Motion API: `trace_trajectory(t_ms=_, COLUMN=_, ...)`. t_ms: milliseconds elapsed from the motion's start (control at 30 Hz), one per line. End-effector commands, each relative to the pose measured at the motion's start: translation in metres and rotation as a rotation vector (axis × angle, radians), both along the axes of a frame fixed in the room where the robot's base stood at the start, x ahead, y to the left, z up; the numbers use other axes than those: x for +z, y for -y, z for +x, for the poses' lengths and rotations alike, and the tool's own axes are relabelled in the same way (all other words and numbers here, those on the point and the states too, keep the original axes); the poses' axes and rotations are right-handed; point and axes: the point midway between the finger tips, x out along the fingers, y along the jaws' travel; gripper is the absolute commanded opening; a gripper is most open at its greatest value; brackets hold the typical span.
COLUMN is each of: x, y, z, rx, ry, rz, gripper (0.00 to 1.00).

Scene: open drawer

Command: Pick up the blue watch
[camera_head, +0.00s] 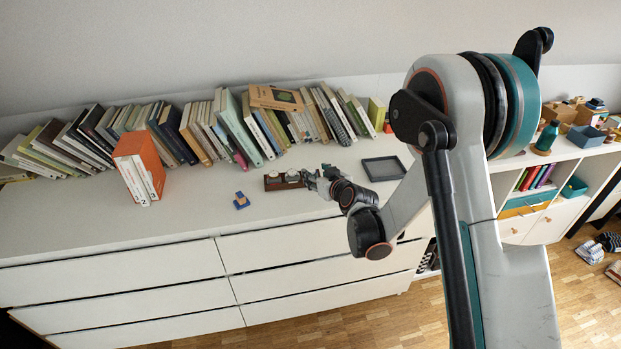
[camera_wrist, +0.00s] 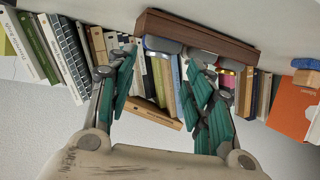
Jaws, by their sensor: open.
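A dark brown wooden holder (camera_head: 283,184) lies on top of the white dresser, and its long side shows in the wrist view (camera_wrist: 205,32). The blue watch (camera_wrist: 163,44) sits at the holder, with a blue band and a grey part. Another watch with a red-pink part (camera_wrist: 228,68) sits farther right along the holder in the wrist view. In the head view the watches are small pale shapes whose colours I cannot tell apart. My gripper (camera_wrist: 163,62) is open, its fingertips on either side of the blue watch. In the head view my gripper (camera_head: 311,178) is at the holder's right end.
A row of leaning books (camera_head: 235,125) lines the wall behind. Orange-cased books (camera_head: 140,165) stand at left. The dresser's front left top is clear.

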Motion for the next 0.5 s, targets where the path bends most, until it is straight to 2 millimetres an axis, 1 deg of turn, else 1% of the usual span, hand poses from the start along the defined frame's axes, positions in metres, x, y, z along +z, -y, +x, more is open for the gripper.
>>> trace_trajectory(t_ms=33, x=-0.008, y=-0.004, z=0.007, rx=0.001, ry=0.000, rz=0.000, gripper=0.47)
trace_trajectory(t_ms=100, x=-0.013, y=-0.008, z=0.016, rx=0.001, ry=0.000, rz=0.000, gripper=0.47)
trace_trajectory(t_ms=233, x=-0.017, y=-0.014, z=0.028, rx=0.001, ry=-0.001, rz=-0.001, gripper=0.47)
trace_trajectory(t_ms=333, x=-0.017, y=-0.016, z=0.033, rx=0.001, ry=-0.001, rz=0.000, gripper=0.47)
trace_trajectory(t_ms=500, x=-0.017, y=-0.016, z=0.033, rx=0.001, ry=-0.001, rz=0.000, gripper=0.47)
